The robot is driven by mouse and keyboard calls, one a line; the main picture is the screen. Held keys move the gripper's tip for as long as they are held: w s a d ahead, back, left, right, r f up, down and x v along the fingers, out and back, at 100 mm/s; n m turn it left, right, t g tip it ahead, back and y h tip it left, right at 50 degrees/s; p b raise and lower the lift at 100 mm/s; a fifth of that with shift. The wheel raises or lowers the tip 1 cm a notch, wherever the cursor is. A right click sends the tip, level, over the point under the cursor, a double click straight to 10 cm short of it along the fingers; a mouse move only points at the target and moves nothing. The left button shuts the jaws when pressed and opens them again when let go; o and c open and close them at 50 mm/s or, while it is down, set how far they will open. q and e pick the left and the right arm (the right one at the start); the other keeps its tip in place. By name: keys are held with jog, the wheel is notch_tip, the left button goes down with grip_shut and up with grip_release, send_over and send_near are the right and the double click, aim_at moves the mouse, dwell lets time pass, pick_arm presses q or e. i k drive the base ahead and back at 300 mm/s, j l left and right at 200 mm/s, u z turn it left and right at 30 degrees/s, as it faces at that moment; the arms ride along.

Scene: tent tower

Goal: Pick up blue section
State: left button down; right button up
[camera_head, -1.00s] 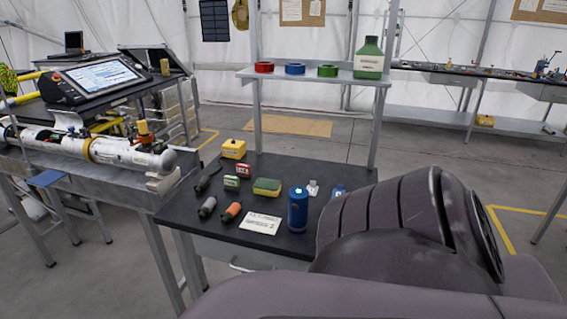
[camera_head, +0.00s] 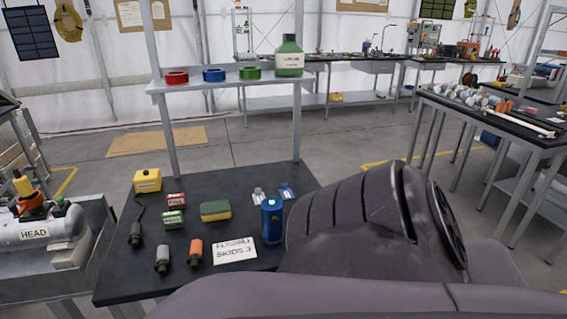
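A blue cylinder (camera_head: 271,222) with a lit, pale top stands upright on the black table (camera_head: 190,275), near its right side. It is the largest blue thing on this table. A blue ring (camera_head: 214,74) sits on the shelf above, between a red ring (camera_head: 174,77) and a green ring (camera_head: 250,73). My dark grey arm fills the lower right and hides the table's near right part. Neither of my grippers shows.
A labelled paper card (camera_head: 234,251), a sponge (camera_head: 215,210), a yellow box (camera_head: 147,180) and several small parts lie left of the cylinder. A green bottle (camera_head: 289,58) stands on the shelf (camera_head: 225,85). A bench with white parts (camera_head: 490,103) is at the right.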

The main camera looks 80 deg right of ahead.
aim_at(272, 233)
jog(key=i+z, duration=0.15)
jog(key=z, duration=0.25)
jog(key=i+j+z, duration=0.15)
jog(key=z, duration=0.25)
jog(key=i+j+z, duration=0.15)
jog(key=z, duration=0.25)
